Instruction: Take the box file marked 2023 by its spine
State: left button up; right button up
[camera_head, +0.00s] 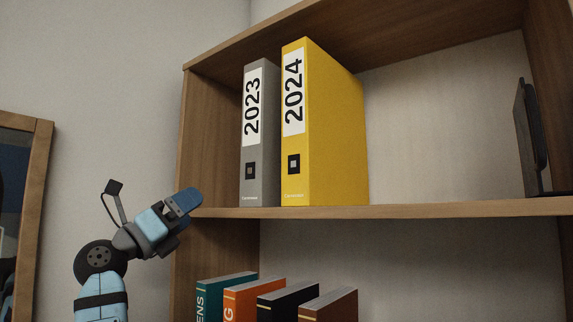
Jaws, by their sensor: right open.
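The grey box file marked 2023 (260,140) stands upright on the upper shelf board, its spine with white label and dark square finger hole facing me. The yellow box file marked 2024 (335,140) stands upright just right of it.
The wooden shelf board (420,211) runs under the files, with free room right of the yellow one. A dark flat object (530,140) stands at the far right. Several books (273,301) stand below. A framed mirror or picture (35,215) hangs at left.

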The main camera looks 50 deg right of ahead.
aim_at(251, 138)
jog(key=s+a+r+m+t+y+b, duration=0.1)
jog(key=s+r+m+y, duration=0.2)
jog(key=r, duration=0.4)
jog(key=s+r+m+t+y+b, duration=0.1)
jog(key=s+r+t+y, duration=0.15)
jog(key=s+r, duration=0.45)
jog(key=shift+g+y, duration=0.45)
jog(key=d, duration=0.2)
jog(key=w+d+p, duration=0.1)
jog(key=d, duration=0.2)
jog(key=w+d, duration=0.1)
jog(key=d, duration=0.2)
jog(key=shift+d+r+p, duration=0.25)
jog(key=shift+r+p, duration=0.05)
jog(key=shift+r, duration=0.05)
jog(key=shift+d, duration=0.5)
jog(key=d, duration=0.1)
jog(key=d+p, duration=0.1)
jog(key=d, duration=0.2)
jog(key=shift+w+d+f, duration=0.15)
jog(key=shift+d+f, duration=0.1)
jog(key=shift+f, duration=0.1)
jog(key=shift+a, duration=0.25)
jog(key=shift+c, duration=0.4)
jog(key=shift+r, duration=0.1)
jog(key=c, duration=1.5)
